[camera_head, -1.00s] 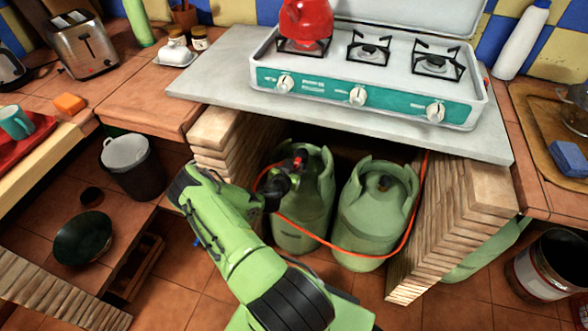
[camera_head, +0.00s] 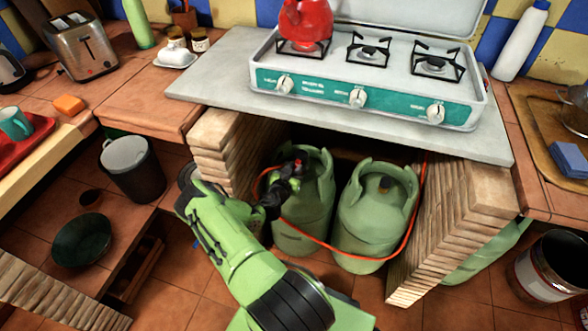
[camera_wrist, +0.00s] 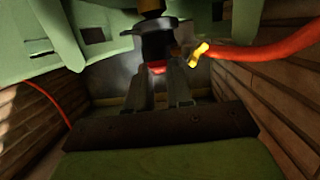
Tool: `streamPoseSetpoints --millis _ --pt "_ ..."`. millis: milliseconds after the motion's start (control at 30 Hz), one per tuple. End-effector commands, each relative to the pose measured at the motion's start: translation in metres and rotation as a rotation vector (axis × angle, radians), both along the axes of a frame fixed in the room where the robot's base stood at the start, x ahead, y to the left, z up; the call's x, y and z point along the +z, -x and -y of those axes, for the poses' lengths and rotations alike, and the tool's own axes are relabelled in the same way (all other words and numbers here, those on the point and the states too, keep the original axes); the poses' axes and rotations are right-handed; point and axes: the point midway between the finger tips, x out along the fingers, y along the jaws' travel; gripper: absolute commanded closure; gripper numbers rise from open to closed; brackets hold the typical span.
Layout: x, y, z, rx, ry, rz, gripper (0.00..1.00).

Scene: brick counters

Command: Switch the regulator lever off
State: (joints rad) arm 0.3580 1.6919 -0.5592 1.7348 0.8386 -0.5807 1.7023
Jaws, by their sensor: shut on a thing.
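Two green gas bottles stand under the counter between brick walls: the left bottle (camera_head: 318,205) and the right bottle (camera_head: 372,218). The dark regulator (camera_wrist: 155,45) sits on the left bottle's valve, with an orange hose (camera_wrist: 262,54) and a yellow clip beside it. The red regulator lever (camera_wrist: 157,69) shows at the fingertips of my gripper (camera_wrist: 161,80). My gripper (camera_head: 291,176) is shut on the lever, at the top of the left bottle. In the head view, my gripper hides most of the regulator; a bit of red shows there.
Brick walls (camera_head: 447,215) close in both sides of the niche. The counter slab (camera_head: 225,88) with the stove (camera_head: 365,85) and red kettle (camera_head: 303,22) lies above. The hose (camera_head: 340,249) loops in front of the bottles. A dark bucket (camera_head: 134,170) stands at left.

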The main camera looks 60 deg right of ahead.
Motion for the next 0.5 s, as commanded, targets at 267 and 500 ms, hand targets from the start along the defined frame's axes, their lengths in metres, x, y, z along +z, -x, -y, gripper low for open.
streamPoseSetpoints --millis 267,500 --pt "-0.0005 -0.0001 -0.0005 -0.001 0.002 0.002 1.0" --pt "-0.0003 -0.0002 -0.0004 0.001 0.002 0.001 0.68"
